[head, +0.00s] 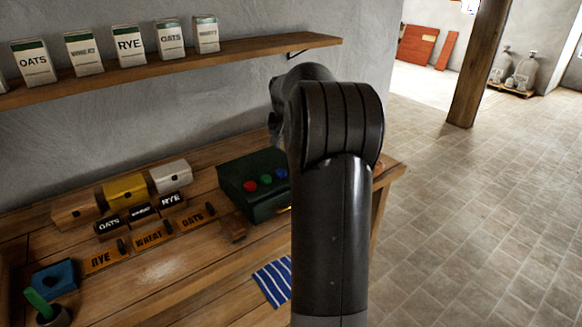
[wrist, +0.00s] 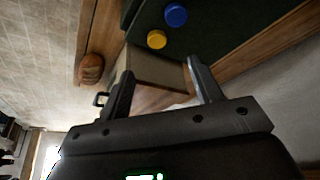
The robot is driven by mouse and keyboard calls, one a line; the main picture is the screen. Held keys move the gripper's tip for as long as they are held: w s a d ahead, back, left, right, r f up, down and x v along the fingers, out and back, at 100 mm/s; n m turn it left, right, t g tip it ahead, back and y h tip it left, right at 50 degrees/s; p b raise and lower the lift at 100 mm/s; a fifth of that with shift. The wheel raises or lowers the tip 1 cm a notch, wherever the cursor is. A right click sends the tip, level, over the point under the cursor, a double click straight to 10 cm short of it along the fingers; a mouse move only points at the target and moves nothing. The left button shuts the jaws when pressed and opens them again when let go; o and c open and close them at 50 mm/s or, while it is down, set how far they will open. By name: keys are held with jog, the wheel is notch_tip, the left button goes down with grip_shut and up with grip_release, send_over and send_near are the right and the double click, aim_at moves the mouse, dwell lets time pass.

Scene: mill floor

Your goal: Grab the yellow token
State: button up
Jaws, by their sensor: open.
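The yellow token (wrist: 156,39) is a small round disc on the dark green box, seen in the wrist view. A blue token (wrist: 176,15) sits close beside it. In the head view my arm hides the yellow token; the dark green box (head: 236,176) shows red, green and blue tokens left of my arm. My gripper (wrist: 160,68) is open in the wrist view, with the yellow token just beyond the gap between its fingertips. Nothing is held. A pale block-like surface (wrist: 155,66) shows between the fingers.
A brown rounded object (wrist: 91,68) lies near the bench edge. On the bench (head: 160,270) are small boxes, labelled plates, a blue block (head: 55,279) and a striped cloth (head: 272,281). A shelf (head: 180,61) holds several labelled packets. Open tiled floor lies right.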

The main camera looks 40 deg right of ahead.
jog(key=d+f, duration=0.1)
jog(key=f, duration=0.1)
jog(key=w+d+f, duration=0.1)
jog(key=f, duration=0.1)
jog(key=w+d+f, duration=0.1)
jog(key=d+f, duration=0.1)
jog(key=shift+f, duration=0.1)
jog(key=shift+a+x, duration=0.2)
jog(key=shift+x, duration=1.15)
jog(key=shift+a+x, duration=0.2)
jog(key=shift+x, duration=1.15)
jog(key=shift+c, duration=0.5)
jog(key=c, duration=1)
jog(key=shift+o, duration=0.2)
